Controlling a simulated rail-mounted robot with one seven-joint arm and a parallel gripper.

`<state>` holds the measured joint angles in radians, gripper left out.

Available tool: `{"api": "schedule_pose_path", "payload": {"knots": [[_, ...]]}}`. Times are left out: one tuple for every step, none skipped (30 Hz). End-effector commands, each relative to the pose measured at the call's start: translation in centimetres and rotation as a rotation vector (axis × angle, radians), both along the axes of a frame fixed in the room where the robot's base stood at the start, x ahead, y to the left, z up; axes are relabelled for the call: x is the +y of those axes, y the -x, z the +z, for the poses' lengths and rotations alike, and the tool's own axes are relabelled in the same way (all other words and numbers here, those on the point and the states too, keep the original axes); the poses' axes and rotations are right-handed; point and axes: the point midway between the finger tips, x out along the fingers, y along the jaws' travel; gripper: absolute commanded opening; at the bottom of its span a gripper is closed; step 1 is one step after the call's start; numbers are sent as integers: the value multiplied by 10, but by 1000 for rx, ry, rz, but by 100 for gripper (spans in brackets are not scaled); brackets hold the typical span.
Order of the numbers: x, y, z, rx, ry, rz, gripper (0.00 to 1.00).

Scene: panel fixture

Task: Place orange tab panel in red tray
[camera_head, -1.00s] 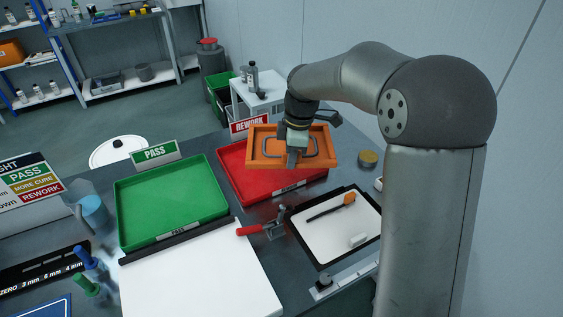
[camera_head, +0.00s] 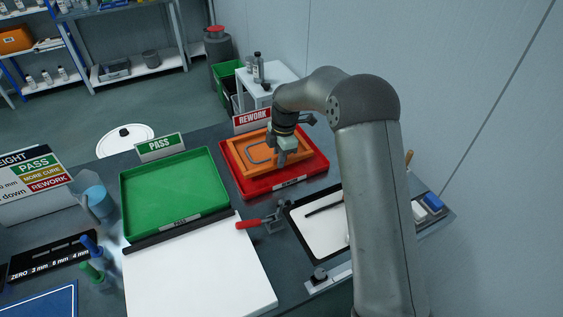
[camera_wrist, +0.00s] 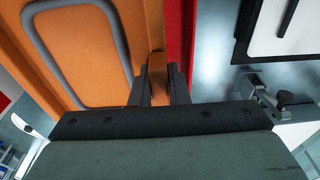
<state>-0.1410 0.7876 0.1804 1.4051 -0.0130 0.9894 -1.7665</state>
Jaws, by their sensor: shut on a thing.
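The orange panel (camera_head: 240,159) has a raised rim and grey looped strips. In the head view it lies within the outline of the red tray (camera_head: 312,178), which shows along its right and front sides. I cannot tell whether the panel rests on the tray floor. My gripper (camera_head: 281,164) is at the panel's front edge. In the wrist view, my gripper (camera_wrist: 158,92) is shut on the panel's orange tab, and the orange face (camera_wrist: 85,50) fills the left. The red tray edge (camera_wrist: 181,40) runs just right of the fingers.
A red REWORK sign (camera_head: 252,119) stands behind the tray. The green tray (camera_head: 175,190) is to the left with a PASS sign (camera_head: 160,146). A red-handled clamp (camera_head: 262,221) and a white board with a dark frame (camera_head: 318,228) lie in front. A white slab (camera_head: 195,275) is front left.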

Motion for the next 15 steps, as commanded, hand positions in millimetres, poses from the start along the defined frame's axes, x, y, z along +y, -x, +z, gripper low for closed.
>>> {"api": "schedule_pose_path", "payload": {"knots": [[-2,-4,-3,-1,0,-1,0],[-3,-6,-5,-1,0,-1,0],[-3,-8,-8,-1,0,-1,0],[-4,-9,-9,-2,-1,-1,0],[-4,-10,-10,-2,-1,-1,0],[-5,-11,-12,-2,-1,-2,0],[-6,-12,-14,-2,0,-2,0],[-7,-14,-16,-2,0,-2,0],[-7,-15,-21,-1,0,-1,0],[-6,-14,-26,0,0,0,0],[-6,-14,-30,1,0,0,0],[-7,-14,-37,1,0,0,0],[-7,-14,-41,0,0,0,0],[-7,-14,-44,0,0,-1,0],[-7,-14,-46,-1,0,-1,0]]}}
